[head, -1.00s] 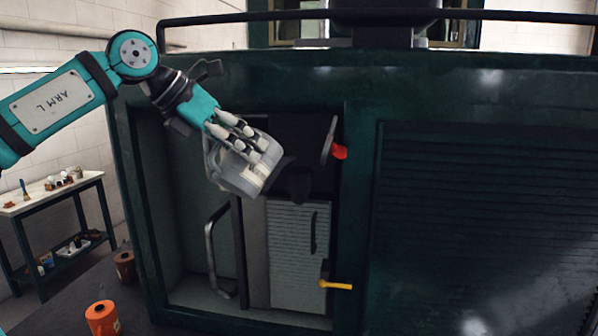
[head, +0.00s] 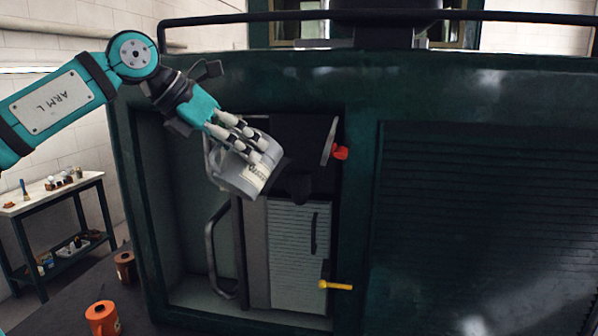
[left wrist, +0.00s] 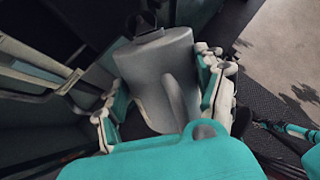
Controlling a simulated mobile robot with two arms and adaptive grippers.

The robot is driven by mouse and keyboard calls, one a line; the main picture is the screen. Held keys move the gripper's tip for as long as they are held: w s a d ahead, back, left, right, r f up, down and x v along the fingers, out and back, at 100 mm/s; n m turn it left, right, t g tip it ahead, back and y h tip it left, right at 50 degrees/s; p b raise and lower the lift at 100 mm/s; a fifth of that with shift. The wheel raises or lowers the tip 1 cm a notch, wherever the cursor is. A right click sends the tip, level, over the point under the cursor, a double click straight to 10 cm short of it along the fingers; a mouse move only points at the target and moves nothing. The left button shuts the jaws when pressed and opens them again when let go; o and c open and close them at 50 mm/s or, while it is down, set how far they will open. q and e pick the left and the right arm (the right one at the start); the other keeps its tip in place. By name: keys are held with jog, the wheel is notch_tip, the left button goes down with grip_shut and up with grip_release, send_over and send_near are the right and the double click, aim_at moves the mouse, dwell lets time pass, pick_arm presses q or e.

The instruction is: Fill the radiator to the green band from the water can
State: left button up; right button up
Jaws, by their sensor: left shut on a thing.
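The grey water can (head: 238,178), with a pale label, is held tilted in the open bay in the head view. My left gripper (head: 250,146) is shut on it; its fingers lie across the can. The left wrist view shows the can (left wrist: 157,75) and its handle between my fingers (left wrist: 160,95). The can's dark spout (head: 278,178) points right toward the dark top of the radiator, a grey finned block (head: 297,255) below. Whether spout and filler touch, or water flows, I cannot tell. No green band can be made out. My right gripper is out of view.
A raised flap (head: 329,142) with a red knob (head: 341,152) stands right of the can. A yellow lever (head: 336,285) sits low on the bay's right. A curved grey handle (head: 212,250) is left of the radiator. The dark green bodywork (head: 355,230) frames the bay.

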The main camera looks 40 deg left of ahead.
pick_arm(q)
jog(key=shift+r, duration=0.1)
jog(key=shift+w+a+r, duration=0.15)
jog(key=shift+r, duration=0.1)
jog(key=shift+w+d+r+g, duration=0.2)
jog(key=shift+d+r+g, duration=0.1)
jog(key=shift+g, duration=0.2)
jog(key=shift+a, duration=0.15)
dwell(0.5)
jog(key=shift+s+f+t+b, duration=0.25)
jog(key=shift+f+t+b, duration=0.05)
jog(key=shift+b, duration=0.75)
jog(key=shift+f, duration=0.1)
jog(key=shift+s+f+t+b, duration=0.1)
jog(key=shift+f+t+b, duration=0.2)
jog(key=shift+b, duration=0.7)
dwell(0.6)
